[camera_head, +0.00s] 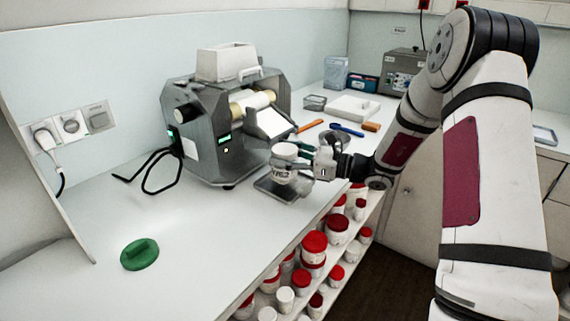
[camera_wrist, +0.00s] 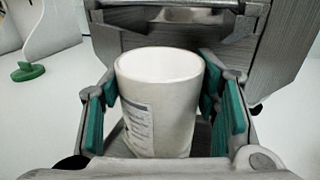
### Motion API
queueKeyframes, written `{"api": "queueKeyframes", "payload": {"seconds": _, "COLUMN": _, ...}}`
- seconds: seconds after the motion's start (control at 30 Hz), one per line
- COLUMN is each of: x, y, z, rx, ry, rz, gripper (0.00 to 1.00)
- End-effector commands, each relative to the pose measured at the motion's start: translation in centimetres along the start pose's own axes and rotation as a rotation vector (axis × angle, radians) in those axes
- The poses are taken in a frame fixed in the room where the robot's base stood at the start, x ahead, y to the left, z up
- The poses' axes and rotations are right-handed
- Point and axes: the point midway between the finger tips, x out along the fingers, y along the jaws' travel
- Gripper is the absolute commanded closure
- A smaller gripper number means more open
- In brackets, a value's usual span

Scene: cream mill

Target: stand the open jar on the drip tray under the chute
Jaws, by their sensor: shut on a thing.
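The white open jar (camera_head: 284,168), with a printed label, is upright in my gripper (camera_head: 302,162) in front of the mill. In the wrist view the jar (camera_wrist: 150,115) shows its open rim, and the green finger pads of my gripper (camera_wrist: 162,100) press on both its sides. The dark drip tray (camera_head: 266,190) lies on the bench below the jar. The jar's base is over the tray; I cannot tell whether it touches. The pale chute (camera_head: 270,122) slopes from the mill's front, above and behind the jar.
The grey mill (camera_head: 212,140) stands behind the tray. A green round piece (camera_head: 140,254) lies at the bench's left front. Spatulas (camera_head: 346,130), a white tray (camera_head: 354,108) and a grey dish (camera_head: 333,138) lie to the right. Red-lidded jars (camera_head: 314,242) fill shelves below the bench edge.

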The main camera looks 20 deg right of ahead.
Motion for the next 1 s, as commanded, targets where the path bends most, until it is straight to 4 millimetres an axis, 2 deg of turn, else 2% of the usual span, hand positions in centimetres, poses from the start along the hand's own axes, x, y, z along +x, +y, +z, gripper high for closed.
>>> {"api": "queueKeyframes", "payload": {"seconds": 0.03, "x": 0.0, "y": 0.0, "z": -1.0, "rx": 0.004, "ry": 0.001, "rz": -0.001, "gripper": 0.63}}
{"api": "queueKeyframes", "payload": {"seconds": 0.13, "x": 0.0, "y": 0.0, "z": -2.2, "rx": 0.002, "ry": 0.0, "rz": -0.001, "gripper": 0.63}}
{"api": "queueKeyframes", "payload": {"seconds": 0.53, "x": -0.1, "y": 0.0, "z": -2.7, "rx": 0.0, "ry": 0.0, "rz": -0.001, "gripper": 0.63}}
{"api": "queueKeyframes", "payload": {"seconds": 0.57, "x": -0.1, "y": 0.0, "z": -2.7, "rx": -0.001, "ry": 0.0, "rz": -0.001, "gripper": 0.4}}
{"api": "queueKeyframes", "payload": {"seconds": 0.63, "x": -0.1, "y": 0.0, "z": -2.6, "rx": -0.001, "ry": 0.0, "rz": -0.001, "gripper": 0.25}}
{"api": "queueKeyframes", "payload": {"seconds": 1.0, "x": -0.1, "y": 0.0, "z": -2.4, "rx": -0.001, "ry": 0.0, "rz": 0.0, "gripper": 0.25}}
